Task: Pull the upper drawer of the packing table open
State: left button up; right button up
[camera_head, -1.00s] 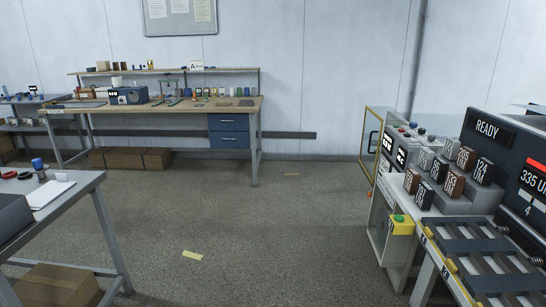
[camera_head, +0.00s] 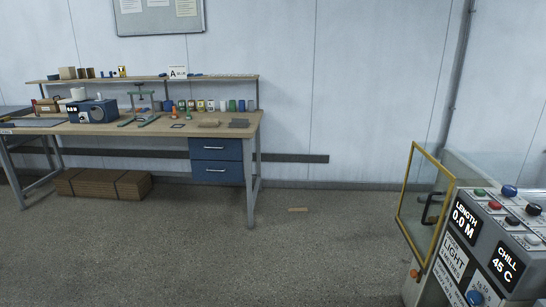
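The packing table (camera_head: 150,127) stands against the far wall, left of centre, with a wooden top and grey legs. Under the right end of its top hang two blue drawers. The upper drawer (camera_head: 215,150) looks shut, with a light bar handle across its front. The lower drawer (camera_head: 216,172) sits directly beneath and also looks shut. The table is some distance ahead, across open floor. Neither of my grippers shows in the head view.
A control machine (camera_head: 470,245) with a yellow-framed clear door (camera_head: 411,192) stands close on the right. Brown cartons (camera_head: 100,184) lie under the table. The grey floor (camera_head: 250,260) between is clear.

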aim_at(200, 148)
jog(key=i+u, duration=0.1)
jog(key=i, duration=1)
jog(key=i+l, duration=0.2)
jog(key=i, duration=0.9)
jog(key=j+u, duration=0.05)
